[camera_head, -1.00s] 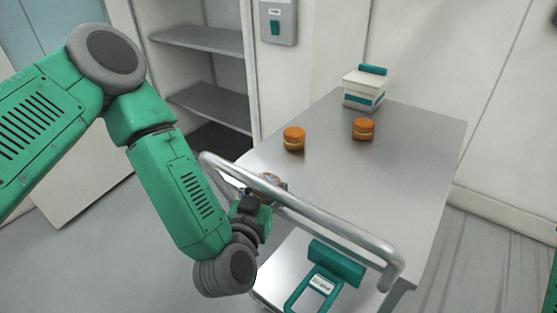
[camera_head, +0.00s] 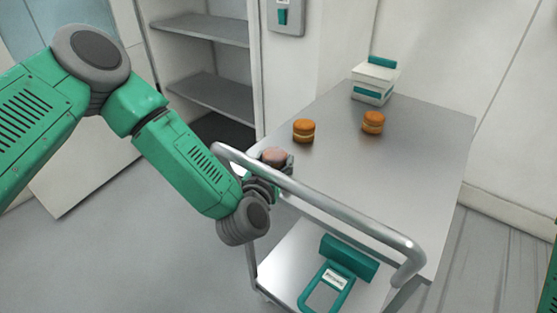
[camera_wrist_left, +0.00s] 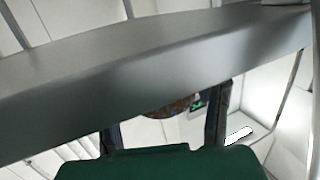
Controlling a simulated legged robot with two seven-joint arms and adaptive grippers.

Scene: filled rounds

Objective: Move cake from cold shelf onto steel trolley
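My left gripper (camera_head: 277,164) is shut on a pinkish-brown cake (camera_head: 273,155) and holds it just behind the trolley's handle rail, at the near left edge of the top. In the left wrist view the rail hides much of it; part of the cake (camera_wrist_left: 168,108) shows between the fingers (camera_wrist_left: 165,125). The steel trolley (camera_head: 400,180) has two orange cakes with pale middles on its top, one at the left (camera_head: 303,131) and one farther right (camera_head: 373,122). The cold shelf (camera_head: 212,95), an open cabinet with grey boards, looks empty where visible. My right gripper is out of view.
A white box with teal trim (camera_head: 373,84) stands at the trolley's back. The raised handle rail (camera_head: 325,207) crosses its near side, close to my left wrist. A teal item (camera_head: 345,262) lies on the lower deck. The top's middle and right are clear.

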